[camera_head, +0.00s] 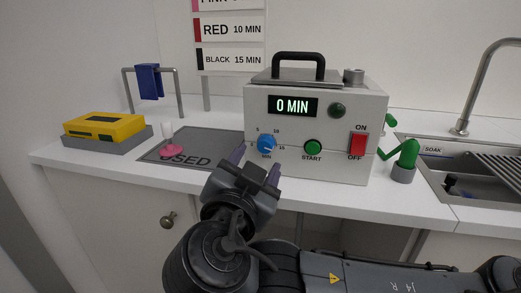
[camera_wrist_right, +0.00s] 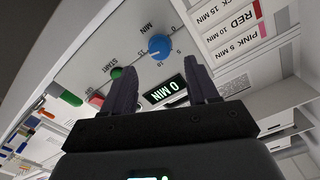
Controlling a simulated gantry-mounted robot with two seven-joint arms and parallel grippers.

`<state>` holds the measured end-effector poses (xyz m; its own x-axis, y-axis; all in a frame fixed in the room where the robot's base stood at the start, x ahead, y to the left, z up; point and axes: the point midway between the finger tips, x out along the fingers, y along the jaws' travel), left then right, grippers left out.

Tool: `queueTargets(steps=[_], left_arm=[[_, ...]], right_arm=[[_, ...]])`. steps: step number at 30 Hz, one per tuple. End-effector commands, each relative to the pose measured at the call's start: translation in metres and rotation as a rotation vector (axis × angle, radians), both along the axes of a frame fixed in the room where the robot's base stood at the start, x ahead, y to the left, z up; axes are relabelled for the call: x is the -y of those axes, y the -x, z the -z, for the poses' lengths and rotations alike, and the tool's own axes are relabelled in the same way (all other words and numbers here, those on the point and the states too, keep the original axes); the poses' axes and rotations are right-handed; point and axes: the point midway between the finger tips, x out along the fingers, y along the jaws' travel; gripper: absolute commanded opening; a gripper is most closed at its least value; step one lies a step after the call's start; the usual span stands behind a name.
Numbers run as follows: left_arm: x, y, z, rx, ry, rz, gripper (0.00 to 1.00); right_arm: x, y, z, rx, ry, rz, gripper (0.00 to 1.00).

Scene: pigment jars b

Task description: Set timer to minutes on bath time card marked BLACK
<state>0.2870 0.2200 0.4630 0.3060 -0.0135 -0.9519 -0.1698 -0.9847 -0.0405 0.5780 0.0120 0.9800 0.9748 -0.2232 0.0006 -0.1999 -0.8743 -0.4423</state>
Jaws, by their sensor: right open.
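The blue timer knob (camera_head: 266,143) is on the front of the grey bath unit (camera_head: 355,100), with numbers around it and MIN below. The display (camera_head: 293,105) reads 0 MIN. The BLACK card (camera_head: 231,59) reads 15 MIN and hangs behind, left of the unit. My right gripper (camera_head: 256,165) is open and empty, in front of and just below the knob, apart from it. In the right wrist view, the knob (camera_wrist_right: 160,46) lies beyond the open fingers (camera_wrist_right: 163,88). My left gripper is not in view.
A green START button (camera_head: 313,147) and a red ON/OFF switch (camera_head: 357,144) are right of the knob. A grey USED mat (camera_head: 205,147) with a pink item (camera_head: 172,149) lies left. A yellow box (camera_head: 104,127) stands farther left; a sink (camera_head: 470,165) is at right.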

Motion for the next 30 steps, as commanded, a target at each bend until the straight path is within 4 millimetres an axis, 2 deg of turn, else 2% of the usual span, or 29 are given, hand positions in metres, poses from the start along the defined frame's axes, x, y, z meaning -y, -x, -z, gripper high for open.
queueTargets(steps=[6, 12, 25, 28, 30], left_arm=[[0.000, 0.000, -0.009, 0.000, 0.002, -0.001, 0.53], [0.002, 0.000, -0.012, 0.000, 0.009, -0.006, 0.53], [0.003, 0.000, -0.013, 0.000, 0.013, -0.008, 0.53], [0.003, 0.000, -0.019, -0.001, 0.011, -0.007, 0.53], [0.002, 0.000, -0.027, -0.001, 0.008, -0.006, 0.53]], right_arm=[[-0.008, 0.033, -0.002, 0.001, 0.000, -0.003, 0.59], [-0.011, 0.048, -0.001, 0.000, -0.001, 0.000, 0.59], [-0.011, 0.050, 0.001, -0.004, -0.001, 0.000, 0.59], [-0.011, 0.047, 0.009, -0.033, -0.001, 0.001, 0.59], [-0.012, 0.044, 0.021, -0.074, -0.001, 0.000, 0.59]])
